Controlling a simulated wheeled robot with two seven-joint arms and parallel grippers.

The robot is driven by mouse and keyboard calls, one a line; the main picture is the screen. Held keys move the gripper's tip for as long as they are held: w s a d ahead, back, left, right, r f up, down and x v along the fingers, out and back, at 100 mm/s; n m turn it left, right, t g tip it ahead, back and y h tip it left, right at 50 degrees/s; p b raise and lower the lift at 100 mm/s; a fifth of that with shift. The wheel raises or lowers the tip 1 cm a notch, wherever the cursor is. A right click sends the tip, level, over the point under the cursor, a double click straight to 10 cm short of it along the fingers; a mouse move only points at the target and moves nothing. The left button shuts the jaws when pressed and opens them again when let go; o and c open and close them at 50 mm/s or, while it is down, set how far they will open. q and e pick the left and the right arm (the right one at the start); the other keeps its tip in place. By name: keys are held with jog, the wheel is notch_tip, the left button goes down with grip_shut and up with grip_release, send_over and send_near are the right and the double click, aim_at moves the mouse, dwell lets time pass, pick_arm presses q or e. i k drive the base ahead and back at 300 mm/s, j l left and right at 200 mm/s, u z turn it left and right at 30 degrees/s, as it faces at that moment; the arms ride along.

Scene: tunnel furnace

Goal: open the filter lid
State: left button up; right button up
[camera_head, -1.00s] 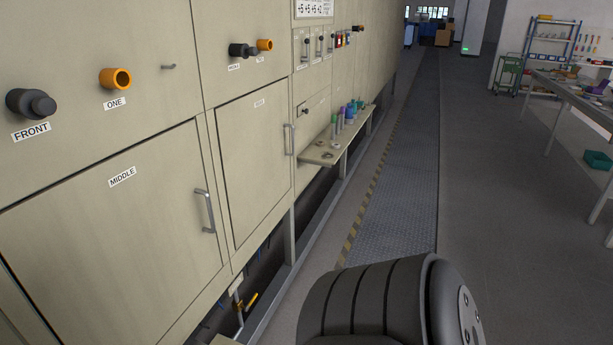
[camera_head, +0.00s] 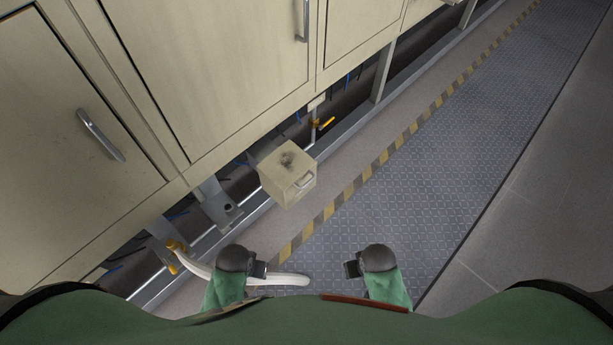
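A small beige box (camera_head: 279,190) juts out low from beneath the furnace, above the floor; it looks like the filter. Its top face (camera_head: 288,159) has a dark smudge. A small metal handle (camera_head: 305,181) is on its right-hand front face. I see no open gap on it, and I cannot tell which face is the lid. Nothing of mine touches the box.
The beige furnace wall (camera_head: 200,70) with handled doors fills the upper left. A yellow-handled valve (camera_head: 326,123) stands behind the box. A white hose (camera_head: 288,280) curves at the lower left. The patterned floor strip (camera_head: 420,175) to the right is clear.

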aim_at(289, 163)
jog(key=k+j+z, duration=0.15)
jog(key=k, duration=0.25)
jog(key=k+j+z, duration=0.15)
jog(key=k+j, duration=0.2)
jog(key=k, duration=0.05)
